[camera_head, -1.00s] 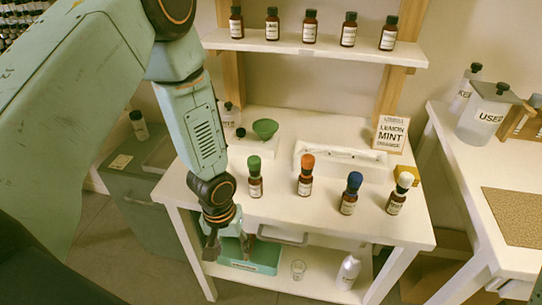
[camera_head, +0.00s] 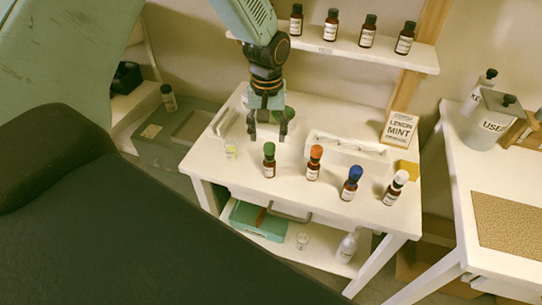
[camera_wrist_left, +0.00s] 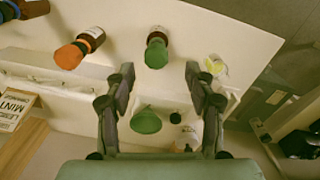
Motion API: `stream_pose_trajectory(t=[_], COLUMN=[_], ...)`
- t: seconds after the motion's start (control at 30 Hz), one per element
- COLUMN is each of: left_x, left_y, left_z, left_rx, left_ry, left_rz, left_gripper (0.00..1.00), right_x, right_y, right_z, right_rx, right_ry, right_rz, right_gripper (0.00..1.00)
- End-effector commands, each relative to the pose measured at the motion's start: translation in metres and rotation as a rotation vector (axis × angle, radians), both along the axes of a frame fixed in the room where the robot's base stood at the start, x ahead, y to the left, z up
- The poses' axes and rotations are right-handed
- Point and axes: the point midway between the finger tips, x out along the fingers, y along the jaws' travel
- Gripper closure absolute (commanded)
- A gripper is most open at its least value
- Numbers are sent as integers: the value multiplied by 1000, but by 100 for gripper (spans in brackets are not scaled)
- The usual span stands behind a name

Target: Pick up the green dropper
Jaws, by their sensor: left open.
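The green dropper (camera_head: 269,148) is the green top on a small brown bottle (camera_head: 269,168) with a white label, at the left end of a row on the white table. It also shows in the left wrist view (camera_wrist_left: 156,53), ahead of the open fingers and roughly between their lines. My left gripper (camera_head: 267,136) is open and empty, just behind and above the green-topped bottle in the head view. Its two fingers show in the left wrist view (camera_wrist_left: 158,80), apart from the dropper. My right gripper is not in view.
Bottles with orange (camera_head: 315,152), blue (camera_head: 354,173) and white (camera_head: 401,177) tops stand to the right. A shelf (camera_head: 350,50) of bottles is above.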

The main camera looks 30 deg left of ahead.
Motion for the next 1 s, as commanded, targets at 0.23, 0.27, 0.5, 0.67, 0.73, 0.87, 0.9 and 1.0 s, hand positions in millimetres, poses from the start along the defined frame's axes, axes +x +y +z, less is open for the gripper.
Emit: stream_pose_trajectory(t=[0.23, 0.27, 0.5, 0.67, 0.73, 0.87, 0.9, 1.0], left_x=[-1, -1, 0, 0, 0, 0, 0, 0], left_y=[-3, -3, -6, -7, -7, -7, -7, -7], left_z=[-35, -39, -53, -53, -53, -53, -53, -53], left_rx=[0, 0, 0, 0, 0, 0, 0, 0], left_ry=[2, 1, -2, -2, -1, -1, -1, -1], left_rz=[-2, -2, -5, -6, -6, -6, -6, -6], left_gripper=[45, 45, 45, 45, 50, 61, 65, 73], right_x=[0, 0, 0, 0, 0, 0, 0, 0], right_y=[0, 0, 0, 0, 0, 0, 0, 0], right_z=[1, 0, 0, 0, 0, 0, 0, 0], right_rx=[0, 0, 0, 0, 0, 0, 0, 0], right_ry=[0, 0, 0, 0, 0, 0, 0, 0], right_rz=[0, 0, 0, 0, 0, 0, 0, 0], right_gripper=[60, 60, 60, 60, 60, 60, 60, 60])
